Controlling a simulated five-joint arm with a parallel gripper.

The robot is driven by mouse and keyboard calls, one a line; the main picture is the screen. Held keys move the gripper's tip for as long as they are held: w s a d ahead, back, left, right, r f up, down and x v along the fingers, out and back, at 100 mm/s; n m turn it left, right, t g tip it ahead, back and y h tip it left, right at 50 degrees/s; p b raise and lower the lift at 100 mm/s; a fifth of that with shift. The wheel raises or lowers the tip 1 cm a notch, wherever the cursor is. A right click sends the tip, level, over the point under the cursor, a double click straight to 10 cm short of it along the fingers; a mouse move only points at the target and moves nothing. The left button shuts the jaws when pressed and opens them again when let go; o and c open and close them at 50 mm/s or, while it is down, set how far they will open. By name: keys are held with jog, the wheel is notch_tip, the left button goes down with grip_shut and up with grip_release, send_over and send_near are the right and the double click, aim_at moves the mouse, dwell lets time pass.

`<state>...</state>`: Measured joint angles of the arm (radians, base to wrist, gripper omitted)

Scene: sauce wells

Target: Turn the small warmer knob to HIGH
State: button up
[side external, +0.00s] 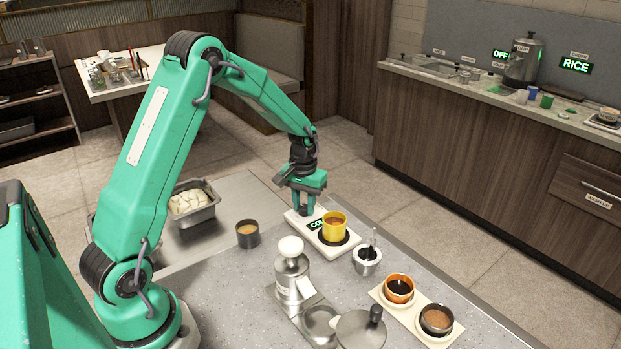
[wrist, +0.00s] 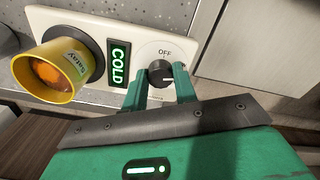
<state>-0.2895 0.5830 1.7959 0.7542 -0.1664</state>
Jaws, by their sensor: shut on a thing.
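The small warmer is a white plate (side external: 293,215) with a lit green COLD display (wrist: 118,63) and a dark round pad holding a yellow sauce cup (wrist: 68,70). Its small dark knob (wrist: 160,73) is on the panel right of the display in the wrist view, below the word OFF. A pale mark shows on the knob, pointing to the right in that view. My gripper (wrist: 160,84) is shut on the knob, one green finger on each side. In the side view my gripper (side external: 303,203) is over the warmer's far left end and hides the knob. No HIGH label is readable.
A steel pot with a spoon (side external: 367,260) stands right of the warmer. A cream tray (side external: 444,340) holds two sauce cups. A steel dispenser (side external: 291,272) and a dark-rimmed cup (side external: 248,234) stand nearer my base. A food pan (side external: 192,204) is at left.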

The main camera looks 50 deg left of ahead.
aim_at(303, 206)
jog(key=m, duration=0.4)
jog(key=shift+s+a+m, duration=0.1)
jog(key=shift+a+m, duration=0.15)
jog(key=shift+m, duration=0.05)
jog(key=m, duration=0.4)
dwell(0.4)
jog(key=o, duration=1)
jog(key=shift+m, duration=0.3)
jog(key=shift+r, duration=0.1)
jog(key=shift+r, duration=3.75)
